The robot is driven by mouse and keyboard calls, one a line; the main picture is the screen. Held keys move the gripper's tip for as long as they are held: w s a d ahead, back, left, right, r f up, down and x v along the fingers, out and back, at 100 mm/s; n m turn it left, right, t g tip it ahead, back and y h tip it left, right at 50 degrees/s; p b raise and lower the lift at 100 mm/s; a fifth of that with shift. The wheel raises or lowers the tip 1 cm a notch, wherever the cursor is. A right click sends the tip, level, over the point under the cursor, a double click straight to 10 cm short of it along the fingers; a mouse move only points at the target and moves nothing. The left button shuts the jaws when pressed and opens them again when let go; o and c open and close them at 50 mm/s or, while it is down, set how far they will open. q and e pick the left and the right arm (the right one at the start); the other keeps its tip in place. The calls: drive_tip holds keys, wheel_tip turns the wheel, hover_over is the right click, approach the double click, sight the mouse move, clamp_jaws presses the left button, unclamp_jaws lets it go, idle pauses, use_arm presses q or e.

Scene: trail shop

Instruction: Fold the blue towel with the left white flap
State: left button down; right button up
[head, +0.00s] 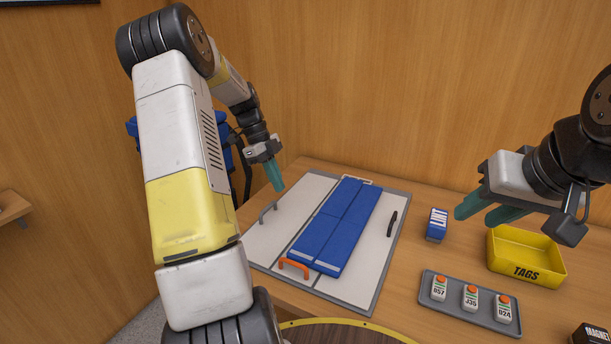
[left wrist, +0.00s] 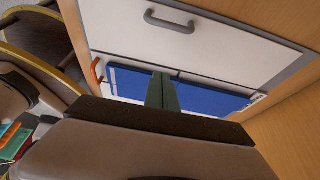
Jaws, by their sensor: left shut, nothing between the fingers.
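The blue towel (head: 338,222) lies as a long flat strip with lengthwise and cross lines on the folding board (head: 368,268). The left white flap (head: 262,240) lies flat beside it, with a grey handle (head: 268,211). In the left wrist view the towel (left wrist: 215,98) is partly behind my fingers, and the grey handle (left wrist: 170,21) is at the top. My left gripper (head: 277,180) is shut and empty, above the flap's far end, apart from the handle. My right gripper (head: 486,211) is open and empty in the air right of the board.
An orange handle (head: 293,267) is at the board's front, a black one (head: 391,223) at its right. Right of the board are a blue LINT box (head: 436,225), a yellow TAGS tray (head: 528,260) and a grey tray (head: 450,305) with several tags. A wooden wall stands behind.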

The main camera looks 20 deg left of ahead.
use_arm(q)
drive_tip(key=a+f+h, duration=0.3)
drive_tip(key=w+a+f+g+h, duration=0.1)
drive_tip(key=a+f, duration=0.1)
drive_tip(key=shift+h, duration=0.3)
drive_tip(key=shift+w+a+f, duration=0.1)
drive_tip(key=shift+a+f, duration=0.3)
drive_tip(key=shift+f, duration=0.25)
drive_tip(key=shift+w+a+f, duration=0.1)
drive_tip(key=shift+a+f, duration=0.25)
drive_tip(key=shift+f, duration=0.25)
